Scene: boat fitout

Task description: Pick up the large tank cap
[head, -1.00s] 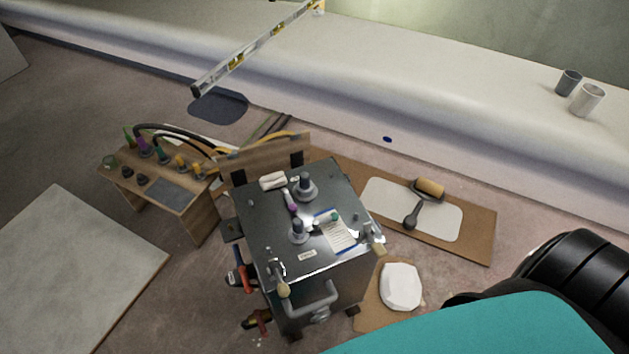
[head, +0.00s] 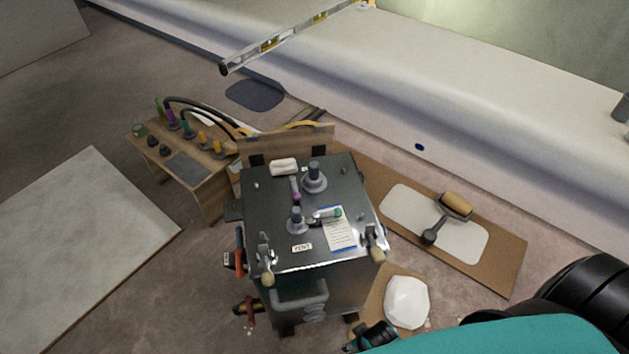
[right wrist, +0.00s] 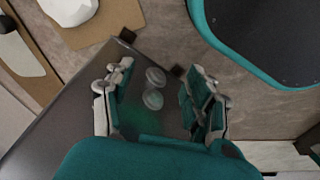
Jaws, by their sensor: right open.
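The dark metal tank (head: 265,192) stands in the middle of the head view. On its top are two round grey fittings with upright knobs: a wider one (head: 314,180) at the back and a smaller one (head: 297,222) near the VENT label. The wider one appears to be the large tank cap. My right gripper (right wrist: 155,100) is open and empty in the right wrist view, over the tank's dark surface. Two rounded grey parts (right wrist: 154,86) show between its fingers; I cannot tell which parts they are. My left gripper is not in view.
A white roll (head: 284,167), a note sheet (head: 340,232) and clamps with pale knobs (head: 267,278) are on the tank. A wooden stand (head: 205,185) with hoses is at left. A board (head: 505,262) with a roller lies at right, near a white lump (head: 407,301).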

